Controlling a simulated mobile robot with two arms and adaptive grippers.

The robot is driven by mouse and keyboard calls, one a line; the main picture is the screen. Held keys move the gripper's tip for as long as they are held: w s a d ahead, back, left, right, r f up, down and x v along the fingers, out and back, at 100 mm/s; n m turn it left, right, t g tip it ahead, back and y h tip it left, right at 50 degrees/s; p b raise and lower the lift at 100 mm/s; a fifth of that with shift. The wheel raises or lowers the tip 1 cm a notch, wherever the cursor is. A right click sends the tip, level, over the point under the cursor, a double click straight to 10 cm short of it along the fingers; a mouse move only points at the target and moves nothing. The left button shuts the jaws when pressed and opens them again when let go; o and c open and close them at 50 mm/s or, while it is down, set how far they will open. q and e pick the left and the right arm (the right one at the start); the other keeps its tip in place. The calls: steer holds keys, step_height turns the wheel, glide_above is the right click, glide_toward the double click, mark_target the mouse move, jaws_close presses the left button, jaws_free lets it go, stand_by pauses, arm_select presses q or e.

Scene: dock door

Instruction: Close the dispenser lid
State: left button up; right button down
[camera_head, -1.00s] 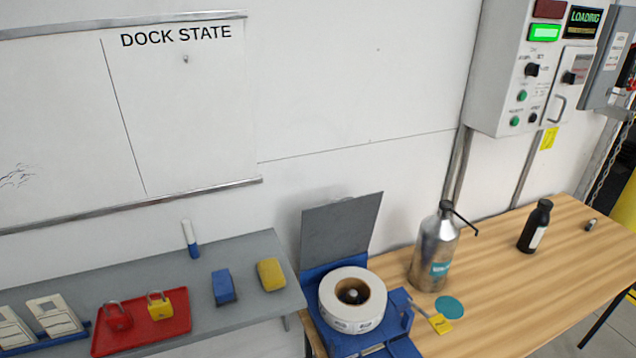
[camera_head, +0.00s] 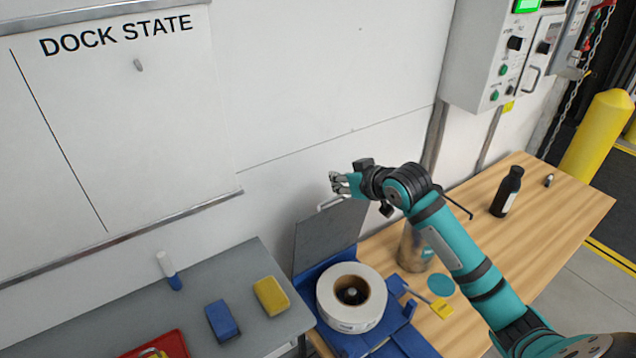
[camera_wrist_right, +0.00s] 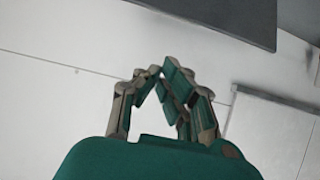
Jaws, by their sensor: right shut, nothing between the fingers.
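The dispenser is a blue unit (camera_head: 396,349) on the wooden table, holding a large white label roll (camera_head: 352,318). Its dark grey lid (camera_head: 322,240) stands open, upright and leaning slightly back behind the roll. My right gripper (camera_head: 337,182) is shut and empty near the lid's top edge, in front of the wall. I cannot tell if it touches the lid. In the right wrist view the fingers (camera_wrist_right: 160,77) are closed together, and the dark panel at the top looks like the lid (camera_wrist_right: 215,15). My left gripper is out of view.
A metal bottle (camera_head: 412,250) stands partly behind my right arm. A black bottle (camera_head: 507,192), a teal disc (camera_head: 440,285) and a yellow tag (camera_head: 440,309) are on the table (camera_head: 560,205).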

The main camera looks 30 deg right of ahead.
steer(key=d+p+x, duration=0.1)
steer(key=p+x, duration=0.2)
steer(key=x, duration=0.6)
arm_select(q)
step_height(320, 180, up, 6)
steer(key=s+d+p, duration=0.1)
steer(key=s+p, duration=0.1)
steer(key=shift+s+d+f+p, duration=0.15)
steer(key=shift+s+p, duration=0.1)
steer(key=shift+p, duration=0.1)
arm_select(e)
steer(key=s, duration=0.1)
steer(key=s+f, duration=0.2)
steer(key=shift+s+a, duration=0.25)
steer(key=shift+s, duration=0.05)
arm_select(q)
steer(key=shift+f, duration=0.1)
